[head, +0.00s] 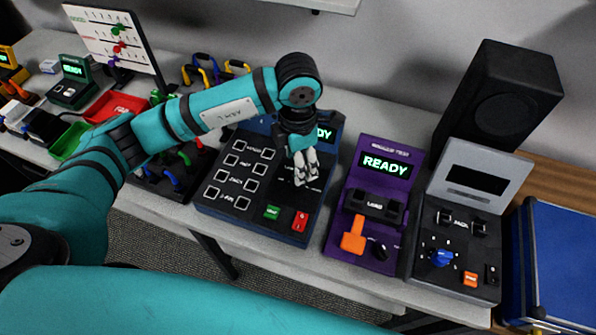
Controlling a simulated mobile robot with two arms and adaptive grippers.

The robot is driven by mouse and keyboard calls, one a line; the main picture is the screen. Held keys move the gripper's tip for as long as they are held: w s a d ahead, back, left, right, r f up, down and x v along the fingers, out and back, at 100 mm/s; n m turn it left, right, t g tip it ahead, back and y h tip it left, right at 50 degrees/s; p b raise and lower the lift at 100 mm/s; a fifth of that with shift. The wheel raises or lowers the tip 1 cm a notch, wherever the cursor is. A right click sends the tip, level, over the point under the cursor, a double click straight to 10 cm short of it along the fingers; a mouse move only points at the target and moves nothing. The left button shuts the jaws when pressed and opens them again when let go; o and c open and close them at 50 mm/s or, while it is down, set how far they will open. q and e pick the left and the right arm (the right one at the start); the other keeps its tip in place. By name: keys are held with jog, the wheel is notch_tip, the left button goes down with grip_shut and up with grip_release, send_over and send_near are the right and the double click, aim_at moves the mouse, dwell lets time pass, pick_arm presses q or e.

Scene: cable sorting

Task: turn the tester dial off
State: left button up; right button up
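A grey tester (424,244) stands at the right of the bench with a blue dial (441,257) on its face. Its screen (477,180) is dark, and the dial's exact setting is too small to read. My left gripper (306,181) hangs fingers down over the blue panel (212,202), well left of the dial and apart from it. Its light fingers sit close together, and I cannot tell whether they are shut. Nothing shows in them. My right gripper is not in view.
A purple tester (338,245) with an orange lever (353,236), a black knob (380,249) and a lit READY screen stands between the blue panel and the grey tester. A black speaker (497,95) is behind. A blue box (560,255) is at the right.

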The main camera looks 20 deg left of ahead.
pick_arm(q)
notch_tip(320, 180, down, 3)
jog(key=shift+s+f+p, duration=0.15)
jog(key=shift+p, duration=0.15)
notch_tip(320, 180, down, 2)
jog(key=shift+f, duration=0.4)
jog(key=c, duration=1.2)
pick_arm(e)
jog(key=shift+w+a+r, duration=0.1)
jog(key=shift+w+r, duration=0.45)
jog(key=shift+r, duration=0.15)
